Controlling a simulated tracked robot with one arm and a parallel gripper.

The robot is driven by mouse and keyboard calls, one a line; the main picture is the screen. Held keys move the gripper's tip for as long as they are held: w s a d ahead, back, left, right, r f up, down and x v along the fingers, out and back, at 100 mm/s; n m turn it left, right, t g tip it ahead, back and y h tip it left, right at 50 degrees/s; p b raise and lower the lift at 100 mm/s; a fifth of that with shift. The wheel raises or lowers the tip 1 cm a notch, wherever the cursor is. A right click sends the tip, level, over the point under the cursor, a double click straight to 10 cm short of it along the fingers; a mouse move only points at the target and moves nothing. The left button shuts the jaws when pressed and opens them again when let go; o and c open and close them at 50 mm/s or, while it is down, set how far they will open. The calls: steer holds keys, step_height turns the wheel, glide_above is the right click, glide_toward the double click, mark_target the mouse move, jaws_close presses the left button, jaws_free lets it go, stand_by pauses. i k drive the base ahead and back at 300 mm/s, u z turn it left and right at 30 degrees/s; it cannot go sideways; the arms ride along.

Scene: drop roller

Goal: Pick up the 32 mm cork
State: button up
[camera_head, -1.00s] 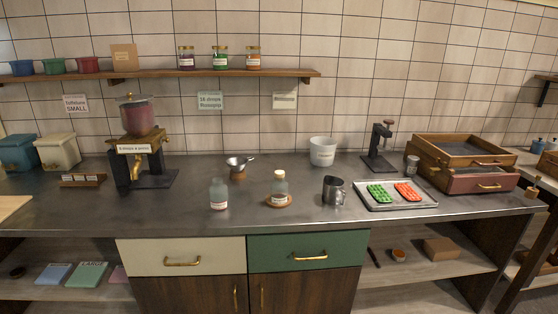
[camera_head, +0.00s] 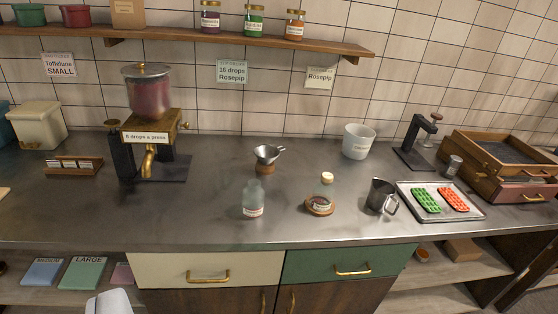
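No cork can be read as 32 mm at this distance. A pale cork (camera_head: 327,176) sits in the neck of a small glass bottle (camera_head: 323,193), which stands on a round wooden coaster (camera_head: 320,211). A small wooden rack (camera_head: 73,166) with several white labels stands at the left of the counter; its contents are too small to tell. My gripper's fingers do not show. A pale grey shape at the bottom left edge may be part of my arm.
An open-topped bottle (camera_head: 253,199), a metal funnel (camera_head: 267,154), a steel jug (camera_head: 381,196) and a white tub (camera_head: 358,141) stand on the counter (camera_head: 210,215). A dispenser (camera_head: 150,125) is at left, a tray (camera_head: 475,212) with moulds at right. The front middle is mostly clear.

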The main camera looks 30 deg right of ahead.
mark_target(327, 177)
steer(key=z, duration=0.35)
steer(key=i, duration=1.3)
steer(key=z, duration=0.95)
